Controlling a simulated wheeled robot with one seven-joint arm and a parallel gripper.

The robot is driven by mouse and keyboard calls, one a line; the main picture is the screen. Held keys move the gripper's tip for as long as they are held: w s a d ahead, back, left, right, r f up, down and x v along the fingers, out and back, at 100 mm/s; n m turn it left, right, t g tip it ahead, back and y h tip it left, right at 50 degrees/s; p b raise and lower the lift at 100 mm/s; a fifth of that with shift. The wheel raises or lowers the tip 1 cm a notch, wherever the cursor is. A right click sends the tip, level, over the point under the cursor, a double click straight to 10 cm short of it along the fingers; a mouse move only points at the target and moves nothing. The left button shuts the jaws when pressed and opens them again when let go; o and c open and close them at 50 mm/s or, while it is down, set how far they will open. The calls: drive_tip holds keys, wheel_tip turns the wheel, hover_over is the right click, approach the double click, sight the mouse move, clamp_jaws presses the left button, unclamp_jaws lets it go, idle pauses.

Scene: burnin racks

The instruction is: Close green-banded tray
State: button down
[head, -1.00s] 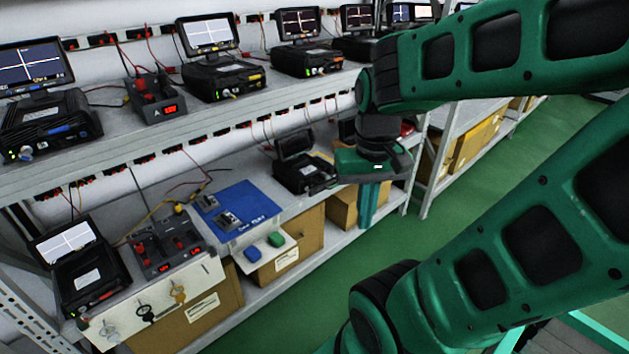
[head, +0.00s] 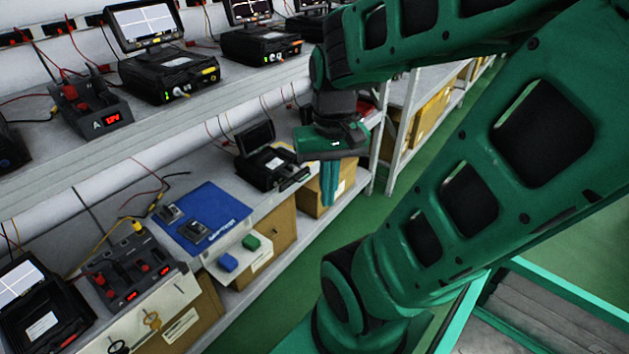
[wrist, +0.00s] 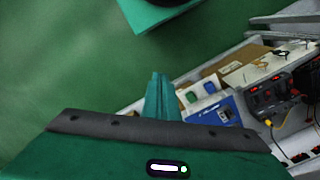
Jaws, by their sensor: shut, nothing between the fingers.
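My gripper (head: 330,182) has teal fingers that are shut and empty, pointing down in front of the lower shelf's right end. In the wrist view its fingers (wrist: 162,97) show together above the green floor. A black case with a small raised screen (head: 268,167) sits on the lower shelf just left of my gripper, apart from the fingers in the picture. A dark piece sticks out at its front right, and I cannot tell if this is a tray. I cannot make out a green band on any tray in these views.
A blue mat (head: 205,218) with small grey parts lies on the lower shelf. A blue block (head: 228,262) and a green block (head: 251,242) sit on a pale board. Cardboard boxes fill the bottom. The green floor (head: 395,205) is clear.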

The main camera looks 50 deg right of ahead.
drive_tip(key=w+d+f+m+y, duration=0.2)
drive_tip(key=w+d+f+m, duration=0.35)
drive_tip(key=w+f, duration=0.35)
drive_tip(key=m+t+h, duration=0.2)
drive_tip(key=m+t, duration=1.4)
drive_tip(key=m, duration=0.7)
approach(300, 173)
drive_tip(key=w, duration=0.1)
drive_tip(key=w+f, duration=0.1)
drive_tip(key=w, duration=0.1)
drive_tip(key=shift+w+d+f, duration=0.1)
drive_tip(key=shift+w+f, duration=0.2)
drive_tip(key=shift+f, duration=0.1)
drive_tip(key=w, duration=0.6)
drive_tip(key=shift+w, duration=0.3)
drive_tip(key=shift+a, duration=0.2)
